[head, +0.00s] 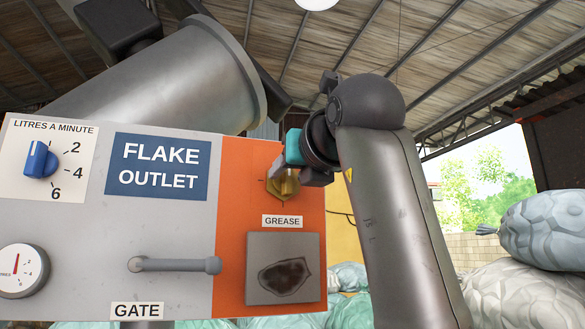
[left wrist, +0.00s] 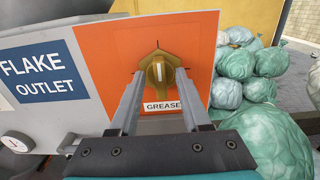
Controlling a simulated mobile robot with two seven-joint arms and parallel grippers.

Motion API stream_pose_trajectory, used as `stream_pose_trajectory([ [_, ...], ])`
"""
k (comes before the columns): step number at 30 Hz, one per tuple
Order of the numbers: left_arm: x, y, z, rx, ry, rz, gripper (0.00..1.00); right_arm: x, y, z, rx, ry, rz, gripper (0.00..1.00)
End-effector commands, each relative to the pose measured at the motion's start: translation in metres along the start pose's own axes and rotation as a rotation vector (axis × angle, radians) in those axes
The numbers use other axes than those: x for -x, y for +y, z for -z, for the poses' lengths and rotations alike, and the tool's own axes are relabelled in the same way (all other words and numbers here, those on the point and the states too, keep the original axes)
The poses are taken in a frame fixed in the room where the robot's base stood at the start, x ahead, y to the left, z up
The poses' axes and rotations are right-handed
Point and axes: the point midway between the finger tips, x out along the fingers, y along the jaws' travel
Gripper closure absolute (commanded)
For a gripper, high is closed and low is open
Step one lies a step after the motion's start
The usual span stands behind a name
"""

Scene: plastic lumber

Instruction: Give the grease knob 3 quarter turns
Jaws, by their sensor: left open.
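The grease knob (head: 283,188) is a brass-coloured knob on the orange panel, above the GREASE label (head: 282,221). In the left wrist view the knob (left wrist: 160,74) shows a white line that stands about upright. My left gripper (head: 296,172) is at the knob and partly covers it in the head view. In the left wrist view its two grey fingers (left wrist: 160,84) are spread, one on each side of the knob, with gaps visible. Whether the fingertips reach past the knob's face is hard to tell. My right gripper is in neither view.
The same panel has a blue flow knob (head: 40,160), a dial gauge (head: 22,271), a GATE handle (head: 175,265) and a dark-stained plate (head: 283,268) below the grease knob. Stuffed sacks (head: 545,228) are piled at the right. More sacks (left wrist: 240,80) lie beside the panel.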

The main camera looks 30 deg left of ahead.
Motion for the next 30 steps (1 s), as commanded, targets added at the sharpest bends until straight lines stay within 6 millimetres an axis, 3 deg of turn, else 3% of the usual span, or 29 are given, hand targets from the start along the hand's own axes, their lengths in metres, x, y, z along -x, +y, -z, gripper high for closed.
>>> stream_pose_trajectory([
  [8,-0.0011,-0.0001,0.0004,-0.001,0.000,0.000,0.55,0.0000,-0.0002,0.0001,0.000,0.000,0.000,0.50],
  [20,-0.0008,0.0000,0.0002,-0.001,0.001,0.000,1.00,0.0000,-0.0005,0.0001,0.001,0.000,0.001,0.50],
  [30,-0.0007,0.0000,0.0000,0.000,0.000,0.000,1.00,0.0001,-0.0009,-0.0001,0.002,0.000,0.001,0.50],
])
